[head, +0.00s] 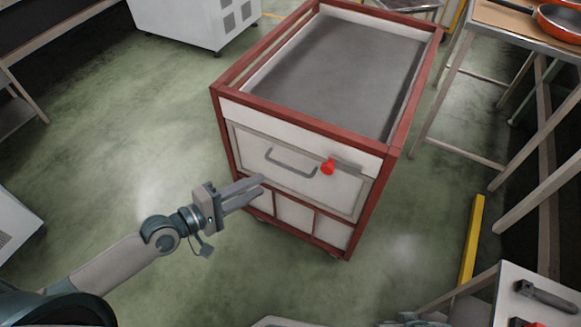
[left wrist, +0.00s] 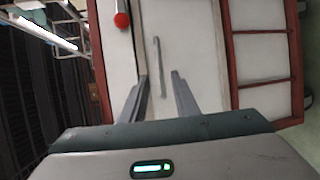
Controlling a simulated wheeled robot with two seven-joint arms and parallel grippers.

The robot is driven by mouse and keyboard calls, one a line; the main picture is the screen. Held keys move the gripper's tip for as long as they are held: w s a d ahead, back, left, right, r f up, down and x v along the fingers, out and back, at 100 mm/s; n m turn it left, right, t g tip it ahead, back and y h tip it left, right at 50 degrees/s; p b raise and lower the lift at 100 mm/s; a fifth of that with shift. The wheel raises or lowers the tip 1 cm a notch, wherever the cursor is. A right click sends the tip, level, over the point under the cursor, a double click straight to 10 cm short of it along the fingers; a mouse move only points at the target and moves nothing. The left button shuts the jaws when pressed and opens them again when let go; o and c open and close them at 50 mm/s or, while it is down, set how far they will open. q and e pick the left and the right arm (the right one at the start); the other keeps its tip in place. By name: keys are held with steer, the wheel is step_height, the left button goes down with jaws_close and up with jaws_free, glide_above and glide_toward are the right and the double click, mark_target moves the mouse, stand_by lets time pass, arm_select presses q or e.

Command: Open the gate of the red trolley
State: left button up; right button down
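The red trolley (head: 300,124) stands in the middle of the head view, with a red frame and an open grey top tray. Its gate (head: 322,191) is a white front panel that looks shut. The gate carries a grey bar handle (head: 290,167) and a red knob (head: 328,167) on a grey latch bar. My left gripper (head: 262,185) is in front of the gate, left of and below the handle, open and empty. In the left wrist view the handle (left wrist: 160,66) lies ahead, between the fingertip lines, and the red knob (left wrist: 122,20) is above it.
A table with an orange pan (head: 560,22) stands at the upper right. A white cabinet (head: 195,20) is behind, at the upper left. A yellow bar (head: 472,240) is right of the trolley. The green floor (head: 130,120) left of the trolley is clear.

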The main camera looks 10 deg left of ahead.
mark_target(290, 167)
arm_select(q)
steer(key=x, duration=1.2)
steer(key=shift+w+d, duration=0.15)
jaws_close()
